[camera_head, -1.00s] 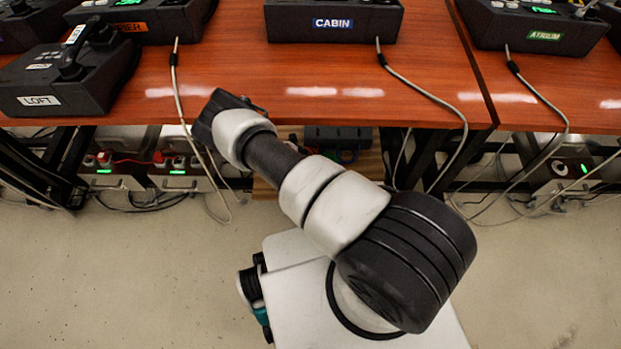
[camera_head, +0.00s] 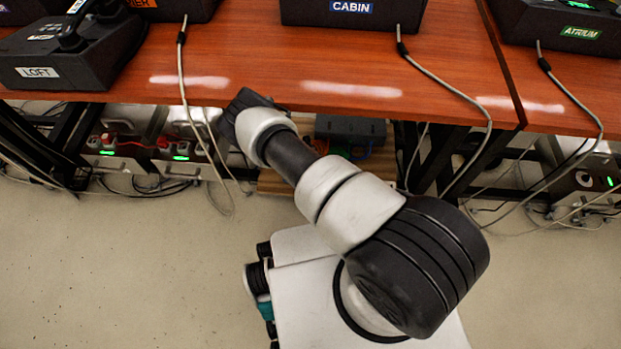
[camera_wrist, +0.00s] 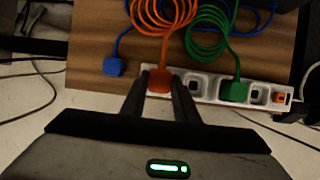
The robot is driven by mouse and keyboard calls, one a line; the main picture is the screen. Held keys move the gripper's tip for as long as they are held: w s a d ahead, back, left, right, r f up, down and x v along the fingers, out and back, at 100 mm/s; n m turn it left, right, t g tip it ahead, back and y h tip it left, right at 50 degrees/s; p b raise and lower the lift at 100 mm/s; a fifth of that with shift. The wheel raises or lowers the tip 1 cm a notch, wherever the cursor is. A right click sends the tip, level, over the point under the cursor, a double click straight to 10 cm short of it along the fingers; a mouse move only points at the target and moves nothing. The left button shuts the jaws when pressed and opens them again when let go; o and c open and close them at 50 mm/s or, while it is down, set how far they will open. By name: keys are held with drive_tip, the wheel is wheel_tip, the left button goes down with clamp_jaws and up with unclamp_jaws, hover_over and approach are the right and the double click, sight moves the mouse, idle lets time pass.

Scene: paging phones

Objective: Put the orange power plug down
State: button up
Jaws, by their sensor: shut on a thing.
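In the wrist view, the orange power plug (camera_wrist: 159,81) sits between the two dark fingers of my gripper (camera_wrist: 160,96), which is shut on it. Its coiled orange cord (camera_wrist: 165,22) runs up from it. The plug overlaps the left end of a white power strip (camera_wrist: 205,86); I cannot tell whether it is seated in a socket or held above it. In the head view, my gripper reaches under the table edge, and its fingertips and the plug are hidden.
A green plug (camera_wrist: 235,91) is on the strip. A blue plug (camera_wrist: 114,66) lies on the wooden board (camera_wrist: 88,38) to the left. The table (camera_head: 290,75) with the CABIN phone (camera_head: 352,10) overhangs this area. Grey cables (camera_head: 455,88) hang from its edge.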

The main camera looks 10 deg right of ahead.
drive_tip(key=shift+f, duration=0.8)
drive_tip(key=shift+f, duration=0.1)
drive_tip(key=shift+f, duration=0.15)
drive_tip(key=o, duration=1.1)
drive_tip(key=shift+c, duration=0.2)
drive_tip(key=p+v, duration=0.4)
drive_tip(key=v, duration=0.8)
drive_tip(key=shift+r, duration=0.25)
